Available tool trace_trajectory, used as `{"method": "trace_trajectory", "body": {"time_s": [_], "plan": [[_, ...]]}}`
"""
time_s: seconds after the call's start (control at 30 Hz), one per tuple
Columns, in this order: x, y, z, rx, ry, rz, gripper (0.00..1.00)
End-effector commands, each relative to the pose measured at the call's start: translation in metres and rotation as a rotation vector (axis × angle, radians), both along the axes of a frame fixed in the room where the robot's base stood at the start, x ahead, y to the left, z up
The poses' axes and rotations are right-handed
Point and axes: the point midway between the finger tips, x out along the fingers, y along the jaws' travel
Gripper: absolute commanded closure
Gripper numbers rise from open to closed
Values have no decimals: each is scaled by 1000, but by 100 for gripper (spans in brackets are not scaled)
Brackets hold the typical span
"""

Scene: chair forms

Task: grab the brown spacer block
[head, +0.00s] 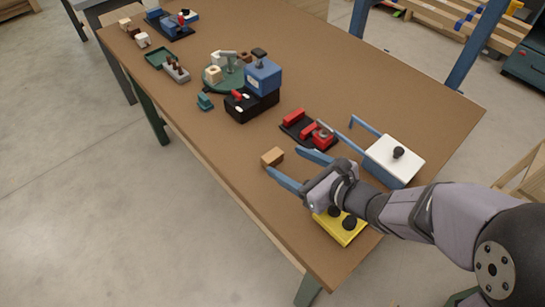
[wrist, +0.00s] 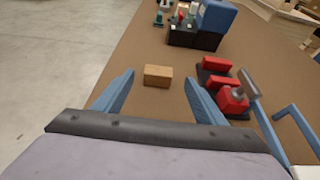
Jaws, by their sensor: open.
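The brown spacer block (head: 272,157) lies on the brown table near its left edge in the head view. It also shows in the wrist view (wrist: 158,76), just ahead of the fingers and roughly midway across the gap between them. My gripper (head: 291,167) is open and empty, with two blue fingers. In the wrist view my gripper (wrist: 160,84) has one finger on each side of the picture's middle. I cannot tell exactly how high the fingertips are above the table.
A red-and-black clamp fixture (head: 310,131) stands right of the block. A white-topped blue box (head: 393,159) and a yellow block (head: 340,226) sit near my arm. A blue-and-black machine (head: 255,90) stands farther back. The table between block and machine is bare.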

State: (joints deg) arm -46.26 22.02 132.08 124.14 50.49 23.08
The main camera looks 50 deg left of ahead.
Motion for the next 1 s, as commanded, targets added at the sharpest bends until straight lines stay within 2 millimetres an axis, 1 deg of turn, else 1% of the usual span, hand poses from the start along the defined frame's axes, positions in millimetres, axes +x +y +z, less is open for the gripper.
{"method": "trace_trajectory", "body": {"time_s": [0.17, 0.5, 0.6, 0.87, 0.9, 0.97, 1.0], "plan": [[0, 5, -2, 0, 0, 0, 35], [-3, 39, -17, 0, 0, 1, 35], [-3, 45, -20, 0, -1, 0, 35], [-2, 47, -21, 1, -2, -1, 35], [-2, 47, -21, 1, -2, -1, 38], [-2, 47, -21, 1, -2, -1, 52], [-2, 47, -21, 1, -2, -1, 61]]}}
